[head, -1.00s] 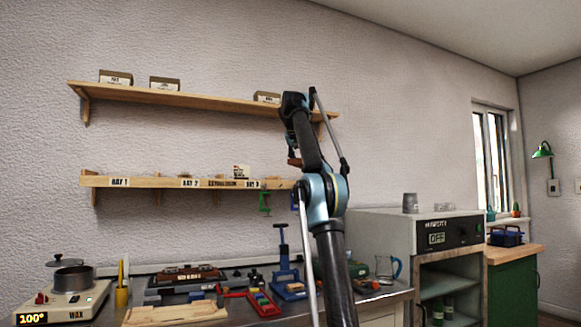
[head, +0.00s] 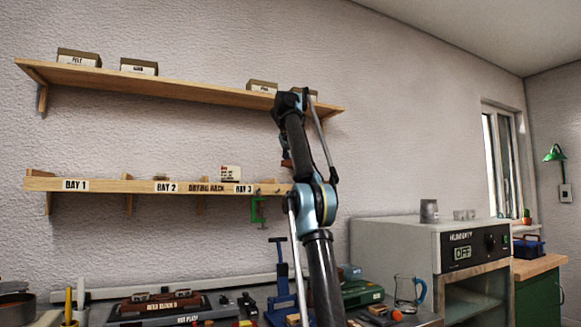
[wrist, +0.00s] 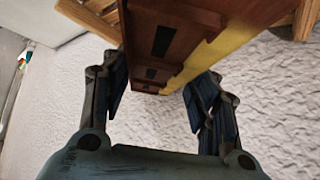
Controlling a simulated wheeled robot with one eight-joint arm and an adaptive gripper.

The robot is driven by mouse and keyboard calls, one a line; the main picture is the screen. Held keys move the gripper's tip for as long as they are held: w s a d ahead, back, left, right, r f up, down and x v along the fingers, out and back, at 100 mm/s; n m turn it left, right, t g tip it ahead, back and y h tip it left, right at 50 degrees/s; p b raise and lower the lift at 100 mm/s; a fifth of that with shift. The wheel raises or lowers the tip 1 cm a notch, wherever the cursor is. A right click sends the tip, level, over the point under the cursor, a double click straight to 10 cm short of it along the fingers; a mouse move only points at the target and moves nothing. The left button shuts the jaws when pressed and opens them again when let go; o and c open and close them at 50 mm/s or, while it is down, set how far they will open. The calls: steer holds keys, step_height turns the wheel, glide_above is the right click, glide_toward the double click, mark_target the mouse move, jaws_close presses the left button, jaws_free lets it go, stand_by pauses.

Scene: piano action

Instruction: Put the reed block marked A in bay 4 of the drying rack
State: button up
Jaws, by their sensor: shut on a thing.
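The drying rack (head: 110,185) is the lower wooden shelf on the wall in the head view, with labels for bays 1, 2 and 3. My arm hides its right end, where no bay 4 label shows. My gripper (wrist: 158,95) is shut on a red-brown reed block (wrist: 175,25) with dark slots and a yellow side. No letter A shows on it. In the head view a small brown part of the held block (head: 287,163) shows beside my arm, near the rack's right end. Pale wood (wrist: 95,15) lies close behind the block in the wrist view.
An upper shelf (head: 180,83) with several labelled boxes runs above the rack. A white card (head: 230,173) stands near bay 3, and a green clamp (head: 258,210) hangs below. A block labelled reed block B (head: 160,304) lies on the crowded bench. A humidity cabinet (head: 400,240) stands right.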

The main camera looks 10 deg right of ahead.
steer(key=shift+w+d, duration=0.1)
steer(key=shift+w, duration=0.35)
steer(key=shift+f, duration=0.1)
steer(key=shift+f, duration=3.3)
steer(key=shift+f, duration=0.45)
steer(key=o, duration=1.4)
steer(key=shift+o, duration=0.2)
steer(key=shift+a, duration=0.2)
